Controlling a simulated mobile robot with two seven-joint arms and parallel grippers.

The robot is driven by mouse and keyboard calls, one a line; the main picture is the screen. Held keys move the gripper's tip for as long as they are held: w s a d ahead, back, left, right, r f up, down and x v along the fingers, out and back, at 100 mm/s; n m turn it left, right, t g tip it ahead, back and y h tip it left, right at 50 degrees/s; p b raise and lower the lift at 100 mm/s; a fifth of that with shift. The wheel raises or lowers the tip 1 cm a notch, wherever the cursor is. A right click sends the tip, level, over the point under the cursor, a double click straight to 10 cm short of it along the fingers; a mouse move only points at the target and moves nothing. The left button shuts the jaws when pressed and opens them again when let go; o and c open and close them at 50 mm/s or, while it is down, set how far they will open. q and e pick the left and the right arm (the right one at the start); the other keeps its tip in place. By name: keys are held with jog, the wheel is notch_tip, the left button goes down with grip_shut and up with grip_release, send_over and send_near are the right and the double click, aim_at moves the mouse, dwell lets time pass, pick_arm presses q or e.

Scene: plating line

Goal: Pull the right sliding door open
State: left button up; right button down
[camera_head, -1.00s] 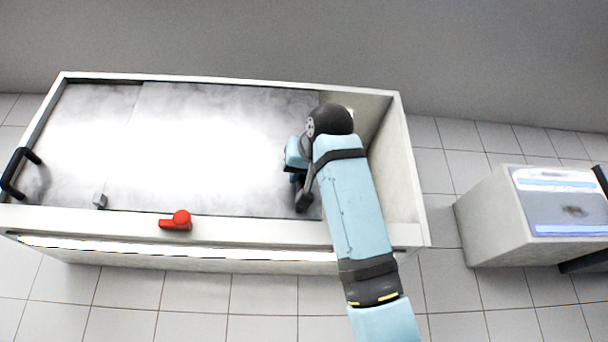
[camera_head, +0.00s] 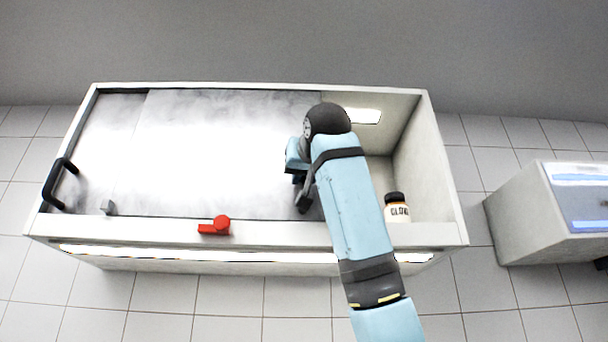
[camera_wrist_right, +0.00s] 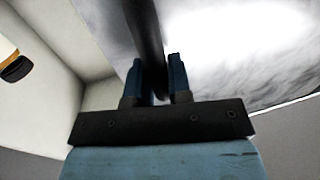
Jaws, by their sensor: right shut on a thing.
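The right sliding door (camera_head: 225,150) is a grey metal panel on top of the white cabinet (camera_head: 450,215). It stands partly open, with a gap at the cabinet's right end. My right gripper (camera_wrist_right: 157,85) is shut on the door's dark bar handle (camera_wrist_right: 145,30), which passes between its fingers. The handle also shows in the head view (camera_head: 304,198), partly hidden by my right arm. My arm also covers part of the gap. My left gripper is not in view.
A jar with a dark lid and a partly legible label (camera_head: 397,212) stands inside the gap. A red knob (camera_head: 218,226) sits on the front rim. A pale box (camera_head: 520,215) stands apart at right.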

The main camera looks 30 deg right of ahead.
jog(key=c, duration=1.1)
grip_release()
jog(key=shift+s, duration=0.1)
jog(key=b+v, duration=0.4)
jog(key=v, duration=0.9)
jog(key=shift+s+a, duration=0.1)
jog(key=shift+s, duration=0.3)
